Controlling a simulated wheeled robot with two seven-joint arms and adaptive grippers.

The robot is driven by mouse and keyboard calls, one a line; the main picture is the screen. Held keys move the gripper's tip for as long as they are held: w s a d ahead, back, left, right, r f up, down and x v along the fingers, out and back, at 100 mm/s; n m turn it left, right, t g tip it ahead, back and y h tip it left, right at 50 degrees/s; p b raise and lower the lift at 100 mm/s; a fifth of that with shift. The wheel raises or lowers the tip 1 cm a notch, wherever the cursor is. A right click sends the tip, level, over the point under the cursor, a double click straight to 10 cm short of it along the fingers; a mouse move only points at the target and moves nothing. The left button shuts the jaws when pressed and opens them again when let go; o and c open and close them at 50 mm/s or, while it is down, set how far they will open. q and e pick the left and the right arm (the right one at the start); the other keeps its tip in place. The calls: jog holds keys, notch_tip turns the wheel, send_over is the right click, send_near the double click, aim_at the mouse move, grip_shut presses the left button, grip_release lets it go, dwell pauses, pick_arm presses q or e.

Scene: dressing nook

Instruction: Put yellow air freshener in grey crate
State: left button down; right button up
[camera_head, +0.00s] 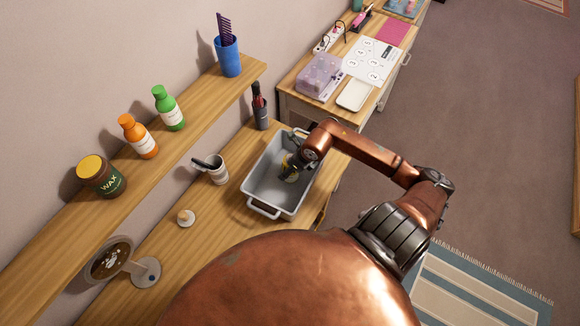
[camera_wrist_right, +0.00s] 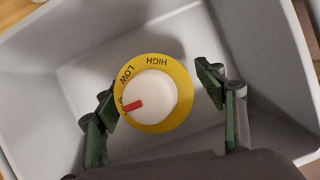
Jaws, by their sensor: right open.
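The grey crate (camera_head: 262,181) stands on the wooden table, and its inside fills the right wrist view (camera_wrist_right: 265,50). The yellow air freshener (camera_wrist_right: 178,75) is inside the crate, with a white knob, a red mark and the words LOW and HIGH on its yellow ring. In the head view a little of the yellow air freshener (camera_head: 292,177) shows beside my gripper. My right gripper (camera_wrist_right: 160,100) reaches into the crate with its fingers open on either side of the air freshener. I see a gap between the fingers and it. My left gripper is not in view.
A cup (camera_head: 217,172) and a small round wooden-topped item (camera_head: 186,218) stand left of the crate. A dark bottle holder (camera_head: 261,112) is behind it. A shelf (camera_head: 190,135) with bottles and a blue cup runs along the wall. A mirror (camera_head: 110,258) stands front left.

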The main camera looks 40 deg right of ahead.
jog(key=v, duration=1.2)
